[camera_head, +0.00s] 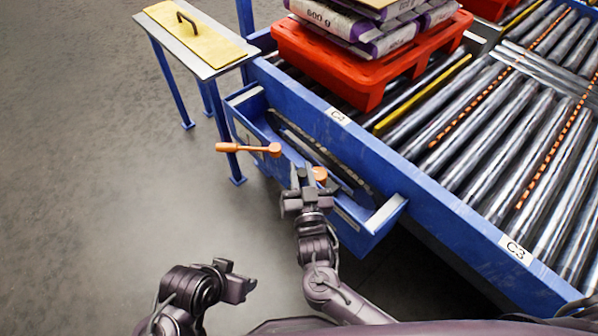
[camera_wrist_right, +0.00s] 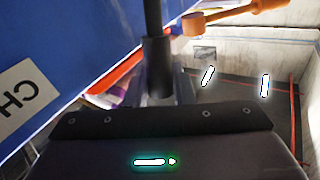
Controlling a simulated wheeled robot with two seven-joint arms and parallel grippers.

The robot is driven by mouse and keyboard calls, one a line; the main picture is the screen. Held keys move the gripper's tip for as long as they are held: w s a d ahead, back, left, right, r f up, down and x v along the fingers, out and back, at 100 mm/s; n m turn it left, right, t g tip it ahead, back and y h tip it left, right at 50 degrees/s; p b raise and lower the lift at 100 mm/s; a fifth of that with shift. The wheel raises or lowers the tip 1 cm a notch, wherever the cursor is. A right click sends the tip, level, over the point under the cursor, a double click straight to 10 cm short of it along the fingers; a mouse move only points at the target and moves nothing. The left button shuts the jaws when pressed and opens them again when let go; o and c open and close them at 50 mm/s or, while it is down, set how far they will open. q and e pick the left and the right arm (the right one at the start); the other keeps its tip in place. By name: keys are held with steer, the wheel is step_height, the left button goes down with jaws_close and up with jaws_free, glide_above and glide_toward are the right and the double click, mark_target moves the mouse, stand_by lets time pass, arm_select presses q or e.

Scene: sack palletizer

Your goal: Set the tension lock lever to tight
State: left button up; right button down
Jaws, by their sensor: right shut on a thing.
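An orange lever (camera_head: 248,148) is on the front of the blue conveyor-side box, its handle pointing left; an orange lever (camera_wrist_right: 240,14) also shows at the top of the right wrist view.
The open blue box (camera_head: 386,214) holds a dark strip. Behind it is a roller conveyor (camera_head: 500,130) with a red pallet (camera_head: 345,75) and stacked sacks (camera_head: 350,25). A small table (camera_head: 222,62) with a yellow board stands at upper left. The left floor is clear.

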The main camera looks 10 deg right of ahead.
steer(key=shift+s+d, duration=0.1)
steer(key=shift+s, duration=0.1)
steer(key=c, duration=1.3)
jaws_free()
steer(key=shift+o, duration=0.2)
steer(key=s+p, duration=0.1)
steer(key=s, duration=0.6)
steer(key=shift+s+d+f, duration=0.15)
steer(key=shift+s+f, duration=0.2)
steer(key=shift+f, duration=0.1)
